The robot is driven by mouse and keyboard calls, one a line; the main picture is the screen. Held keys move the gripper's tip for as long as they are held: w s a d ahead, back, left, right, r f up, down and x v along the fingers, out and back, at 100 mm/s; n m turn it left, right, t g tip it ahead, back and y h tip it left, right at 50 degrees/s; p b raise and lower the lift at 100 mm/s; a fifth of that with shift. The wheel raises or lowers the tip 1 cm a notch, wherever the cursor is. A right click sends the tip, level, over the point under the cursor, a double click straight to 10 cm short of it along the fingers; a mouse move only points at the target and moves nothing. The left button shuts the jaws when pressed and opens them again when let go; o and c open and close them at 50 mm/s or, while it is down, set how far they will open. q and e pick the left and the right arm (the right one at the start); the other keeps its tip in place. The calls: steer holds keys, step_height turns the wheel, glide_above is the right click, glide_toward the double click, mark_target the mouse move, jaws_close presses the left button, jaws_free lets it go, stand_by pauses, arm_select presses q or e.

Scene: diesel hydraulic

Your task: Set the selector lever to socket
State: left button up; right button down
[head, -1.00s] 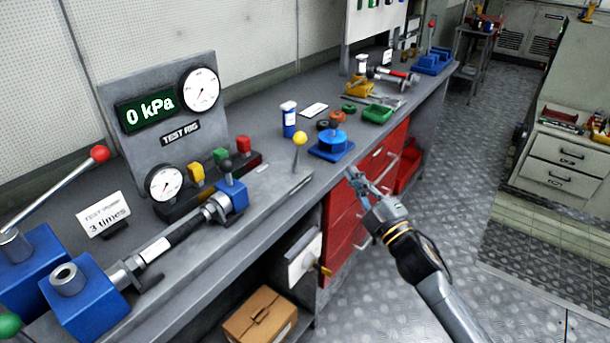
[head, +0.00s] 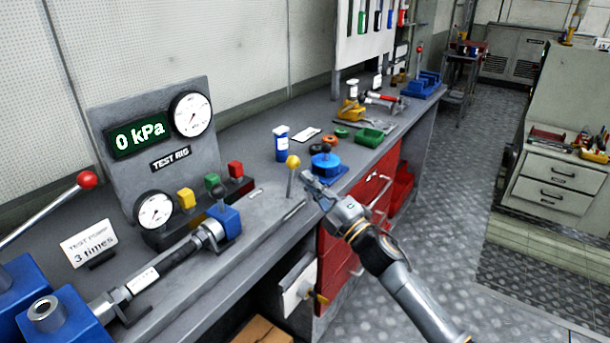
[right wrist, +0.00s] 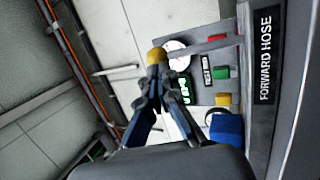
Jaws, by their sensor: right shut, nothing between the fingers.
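The lever with a yellow ball knob (head: 292,162) stands nearly upright near the front edge of the bench, on a thin shaft. My right gripper (head: 308,178) is shut and empty, just right of the knob. In the right wrist view the knob (right wrist: 157,56) shows right at the tips of my shut fingers (right wrist: 154,72); I cannot tell whether they touch. A "FORWARD HOSE" label (right wrist: 265,56) is readable there. No "socket" marking is readable. My left gripper is out of view.
The test rig panel (head: 155,140) reads 0 kPa, with yellow, green and red buttons before it. A blue-white bottle (head: 281,143) and blue fixture (head: 326,162) stand near the lever. Red drawers (head: 350,225) are under the bench. The floor (head: 455,200) at right is clear.

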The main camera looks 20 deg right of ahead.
mark_target(296, 168)
steer(key=shift+x, duration=0.9)
steer(key=p, duration=0.2)
steer(key=r+g+p, duration=0.1)
steer(key=p, duration=0.1)
steer(key=shift+w+a+r+p, duration=0.1)
steer(key=shift+w+a+p, duration=0.2)
steer(key=shift+w+p, duration=0.1)
steer(key=shift+w+a, duration=0.25)
steer(key=shift+h, duration=0.3)
steer(key=shift+b, duration=0.3)
